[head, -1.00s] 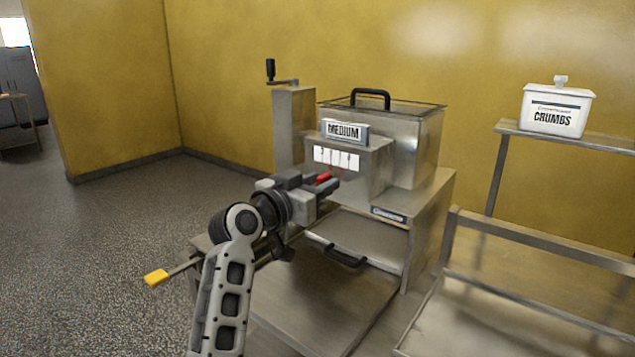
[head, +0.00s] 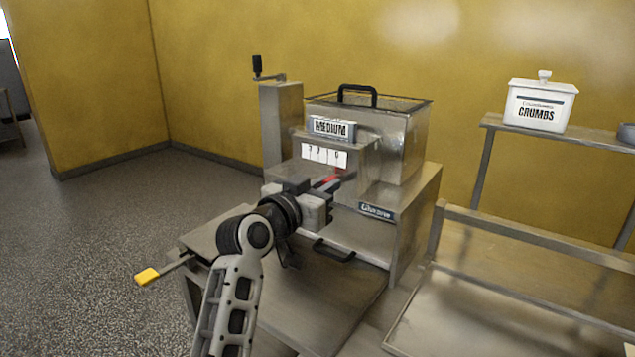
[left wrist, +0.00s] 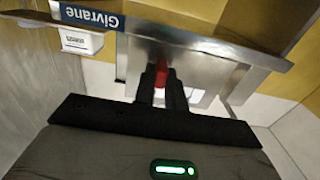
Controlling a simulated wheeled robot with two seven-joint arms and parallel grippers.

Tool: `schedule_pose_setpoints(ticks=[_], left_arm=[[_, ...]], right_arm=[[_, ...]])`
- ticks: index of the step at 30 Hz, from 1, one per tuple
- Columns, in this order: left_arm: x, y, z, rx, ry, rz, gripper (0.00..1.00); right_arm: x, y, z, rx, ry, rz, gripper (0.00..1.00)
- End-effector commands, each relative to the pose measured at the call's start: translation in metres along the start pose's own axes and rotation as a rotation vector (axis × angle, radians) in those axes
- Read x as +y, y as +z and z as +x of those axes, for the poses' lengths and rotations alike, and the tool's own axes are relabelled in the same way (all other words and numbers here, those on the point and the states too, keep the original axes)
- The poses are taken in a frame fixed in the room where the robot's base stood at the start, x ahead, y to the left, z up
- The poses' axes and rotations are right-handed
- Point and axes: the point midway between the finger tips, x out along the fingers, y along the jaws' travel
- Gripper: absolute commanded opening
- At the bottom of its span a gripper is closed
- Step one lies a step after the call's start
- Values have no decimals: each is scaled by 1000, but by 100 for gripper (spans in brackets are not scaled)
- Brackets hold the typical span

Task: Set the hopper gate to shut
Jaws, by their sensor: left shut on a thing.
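The steel machine has a hopper (head: 395,140) with a black handle, a "MEDIUM" plate (head: 332,128) and a white marked scale (head: 323,154) below it. A red lever tip (head: 331,180) shows just under the scale, toward its right part. My left gripper (head: 328,192) is shut on this red lever in front of the machine. In the left wrist view the red lever tip (left wrist: 161,68) sits between the ends of the two dark fingers. The gripper hides the lever's lower part. The scale's marks are too small to read. My right gripper is out of view.
A crank (head: 262,70) stands at the machine's left. A tray with a black handle (head: 334,252) lies below. A yellow-ended bar (head: 148,277) juts out at the left. A white "CRUMBS" tub (head: 539,104) stands on a shelf (head: 590,142) at the right, above an empty steel table.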

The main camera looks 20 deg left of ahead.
Motion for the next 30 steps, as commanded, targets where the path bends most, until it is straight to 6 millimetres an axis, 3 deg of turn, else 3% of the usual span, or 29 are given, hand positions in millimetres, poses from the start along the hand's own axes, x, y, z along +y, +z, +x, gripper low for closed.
schedule_pose_setpoints(ticks=[2, 3, 5, 6, 17, 23, 30], left_arm=[[4, 2, 1, -4, 10, -4, 0], [4, 2, 1, -4, 11, -4, 15], [4, 2, 1, -4, 11, -5, 32], [4, 2, 1, -3, 10, -4, 35], [2, 2, -6, -1, 5, -2, 35], [1, 3, -41, -2, 5, 2, 35], [2, 4, -100, -3, 6, 2, 35]], right_arm=[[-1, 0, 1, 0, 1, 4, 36], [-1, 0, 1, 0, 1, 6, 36], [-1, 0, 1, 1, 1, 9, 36], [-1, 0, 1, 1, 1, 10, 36], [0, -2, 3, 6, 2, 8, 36], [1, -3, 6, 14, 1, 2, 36], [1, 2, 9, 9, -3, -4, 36]])
